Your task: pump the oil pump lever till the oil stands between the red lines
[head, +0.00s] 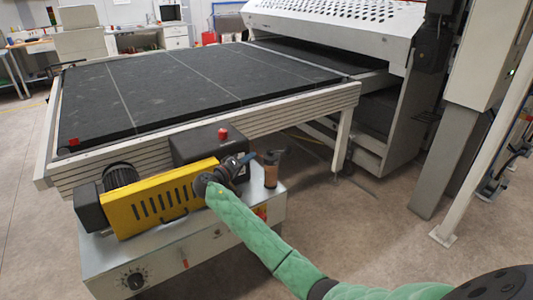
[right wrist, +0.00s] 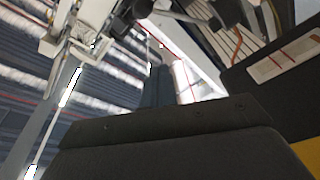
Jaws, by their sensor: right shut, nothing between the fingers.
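My right arm, in a green sleeve, reaches from the lower right of the head view to the oil pump unit. My right gripper (head: 238,163) is at the right end of the yellow guard, in front of the dark tank (head: 200,145). It is shut with nothing between its fingers. I cannot clearly tell the pump lever from the gripper there. A brown, dark-topped cylinder (head: 271,171) stands just right of the gripper. The right wrist view shows a pale strip with a red line (right wrist: 285,57) on a dark face. I cannot read an oil level. My left gripper is not in view.
The yellow slotted guard (head: 160,198) and a dark motor sit on a grey cabinet with a dial (head: 134,280). A red knob (head: 223,134) tops the tank. Behind is a wide black-topped conveyor table (head: 190,85). The floor to the right is clear.

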